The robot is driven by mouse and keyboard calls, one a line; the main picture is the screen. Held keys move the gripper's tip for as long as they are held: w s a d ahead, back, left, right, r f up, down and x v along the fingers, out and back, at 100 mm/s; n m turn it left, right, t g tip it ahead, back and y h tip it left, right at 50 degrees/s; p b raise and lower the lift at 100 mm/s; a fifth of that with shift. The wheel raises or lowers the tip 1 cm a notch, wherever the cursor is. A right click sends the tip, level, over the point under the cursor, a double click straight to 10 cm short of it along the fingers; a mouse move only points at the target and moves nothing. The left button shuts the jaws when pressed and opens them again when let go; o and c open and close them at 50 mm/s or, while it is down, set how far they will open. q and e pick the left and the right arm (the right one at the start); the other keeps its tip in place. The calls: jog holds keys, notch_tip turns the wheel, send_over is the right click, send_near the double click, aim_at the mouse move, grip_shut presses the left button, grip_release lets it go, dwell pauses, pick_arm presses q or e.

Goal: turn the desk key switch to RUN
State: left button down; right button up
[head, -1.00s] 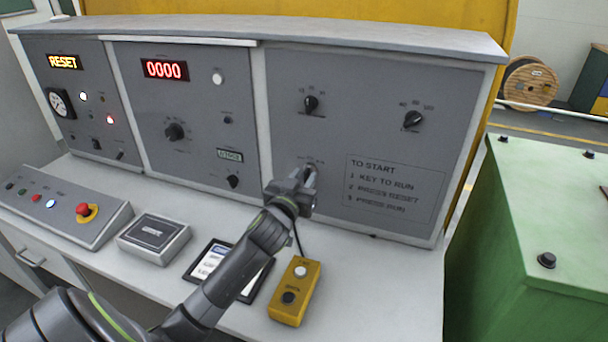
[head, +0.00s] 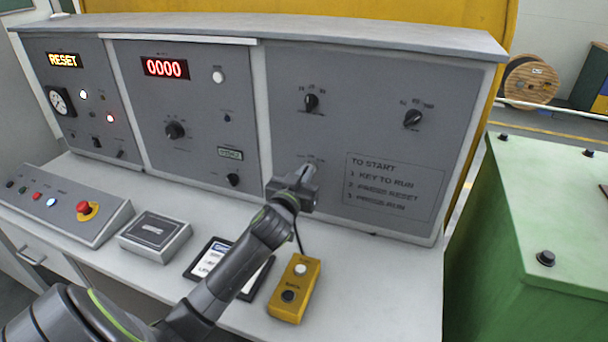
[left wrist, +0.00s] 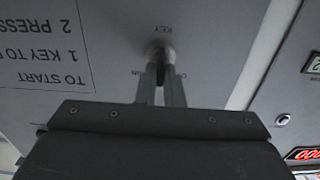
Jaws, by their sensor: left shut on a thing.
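The desk key switch (left wrist: 160,50) shows in the left wrist view as a round metal collar under the word KEY, upside down there. My left gripper (left wrist: 160,84) has its two fingers close together, shut on the key at the collar. The fingers hide most of the key and parts of the position labels, so I cannot read its position. In the head view my left gripper (head: 305,174) is at the lower left of the right-hand grey panel (head: 375,135) and covers the switch. My right gripper is not in view.
The panel carries two black knobs (head: 311,102) above and a TO START notice (head: 395,182) to the right. A yellow button box (head: 294,289) and a dark tablet (head: 255,280) lie on the desk below my arm. A red stop button (head: 84,208) is at left.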

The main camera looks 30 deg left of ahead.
pick_arm(q)
jog(key=shift+w+d+m+p, duration=0.15)
jog(key=shift+m+p, duration=1.05)
jog(key=shift+m, duration=1)
jog(key=shift+s+d+m+p, duration=0.15)
jog(key=shift+m+p, duration=1)
jog(key=shift+m, duration=1.05)
jog(key=shift+w+f, duration=0.1)
jog(key=c, duration=1.6)
grip_release()
jog(key=shift+o, duration=0.2)
